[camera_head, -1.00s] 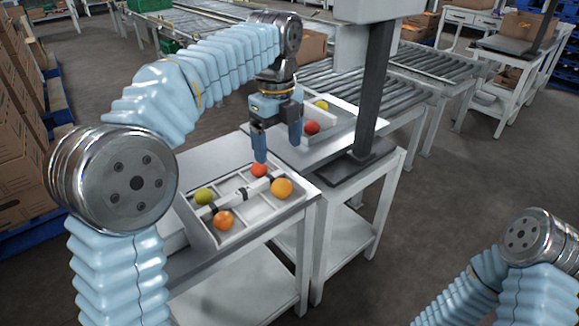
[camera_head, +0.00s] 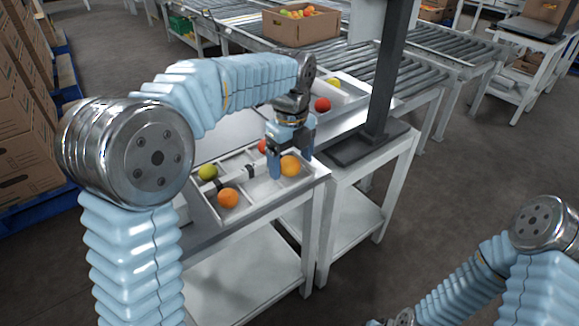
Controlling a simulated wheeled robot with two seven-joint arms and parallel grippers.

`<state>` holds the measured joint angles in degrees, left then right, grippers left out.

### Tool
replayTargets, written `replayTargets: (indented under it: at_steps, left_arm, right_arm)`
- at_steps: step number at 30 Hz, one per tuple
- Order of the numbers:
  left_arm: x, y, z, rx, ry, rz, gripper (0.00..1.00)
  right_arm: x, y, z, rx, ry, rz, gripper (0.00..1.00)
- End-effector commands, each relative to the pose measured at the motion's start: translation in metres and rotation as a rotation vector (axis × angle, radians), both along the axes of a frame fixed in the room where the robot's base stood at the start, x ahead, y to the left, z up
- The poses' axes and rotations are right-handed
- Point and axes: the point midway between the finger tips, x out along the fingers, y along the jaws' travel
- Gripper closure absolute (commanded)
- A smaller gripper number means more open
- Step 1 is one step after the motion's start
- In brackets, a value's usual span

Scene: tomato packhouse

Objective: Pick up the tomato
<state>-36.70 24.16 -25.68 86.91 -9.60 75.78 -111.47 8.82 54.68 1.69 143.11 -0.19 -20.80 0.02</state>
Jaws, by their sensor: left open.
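A divided white tray (camera_head: 257,206) on the near table holds several tomatoes. An orange-yellow tomato (camera_head: 289,166) lies in its right part, an orange one (camera_head: 228,198) at the front and a yellow-green one (camera_head: 208,172) at the left. A red tomato (camera_head: 263,146) at the back is partly hidden by my left gripper. My left gripper (camera_head: 291,167) points down, open, with its fingers at either side of the orange-yellow tomato in this view. I cannot tell whether they touch it. My right arm shows at the lower right; its fingers are out of view.
A second tray (camera_head: 350,94) behind holds a red tomato (camera_head: 322,104) and a yellow one (camera_head: 335,84). A dark post (camera_head: 385,80) stands right of the trays. A cardboard box (camera_head: 301,27) of fruit sits on the roller conveyor (camera_head: 420,85). Cartons (camera_head: 30,130) are stacked at left.

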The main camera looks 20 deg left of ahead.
Motion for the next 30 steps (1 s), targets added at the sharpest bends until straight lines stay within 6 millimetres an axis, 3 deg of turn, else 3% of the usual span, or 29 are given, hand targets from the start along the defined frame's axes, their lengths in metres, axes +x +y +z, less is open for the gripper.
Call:
replayTargets:
  at_steps: [8,17,30]
  left_arm:
    - [-0.0001,0.0004,-0.0058,0.000,0.000,0.000,0.16]
    - [0.0000,0.0004,-0.0056,0.000,0.000,0.000,0.61]
    - [0.0007,0.0001,0.0026,-0.001,-0.003,0.000,0.61]
  right_arm:
    - [0.0000,0.0000,-0.0005,0.000,0.000,0.000,0.57]
    - [0.0000,0.0000,-0.0005,0.000,0.000,0.000,0.57]
    - [0.0000,0.0000,0.0010,0.000,0.000,0.000,0.57]
